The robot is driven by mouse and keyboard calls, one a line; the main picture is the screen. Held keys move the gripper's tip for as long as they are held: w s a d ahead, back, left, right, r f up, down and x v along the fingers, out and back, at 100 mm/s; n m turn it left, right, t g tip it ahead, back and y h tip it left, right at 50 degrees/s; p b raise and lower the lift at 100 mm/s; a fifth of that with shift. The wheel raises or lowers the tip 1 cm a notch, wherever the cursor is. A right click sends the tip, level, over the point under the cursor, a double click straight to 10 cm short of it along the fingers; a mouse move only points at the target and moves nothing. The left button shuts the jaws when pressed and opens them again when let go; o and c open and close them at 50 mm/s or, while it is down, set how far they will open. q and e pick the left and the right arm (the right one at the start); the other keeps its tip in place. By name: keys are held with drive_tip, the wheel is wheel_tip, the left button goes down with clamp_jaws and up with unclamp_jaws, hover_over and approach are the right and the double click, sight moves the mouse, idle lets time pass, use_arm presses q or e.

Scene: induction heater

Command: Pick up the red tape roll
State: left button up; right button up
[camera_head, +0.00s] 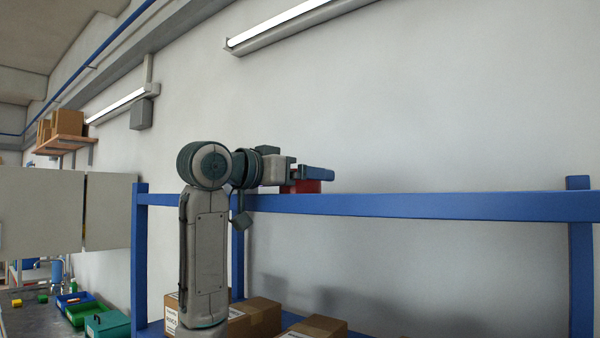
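A red object, apparently the tape roll (302,187), shows at the top beam of the blue shelf rack, in the middle of the head view. Only a small red part of it is visible. My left gripper (316,174) reaches in from the left at the height of this beam, with a blue finger level just above the red part. The gripper hides most of the roll. From this side I cannot tell whether the fingers are closed on it or whether the roll rests on the rack. My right gripper is not in view.
The blue rack's top beam (430,206) runs to the right, with a post (580,270) at its right end. Cardboard boxes (262,314) stand on a lower shelf. A workbench with green and blue bins (88,312) is at the lower left. Above the beam is free space.

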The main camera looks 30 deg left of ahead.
use_arm(q)
drive_tip(key=shift+w+d, duration=0.1)
drive_tip(key=c, duration=1.1)
drive_tip(key=shift+r, duration=0.15)
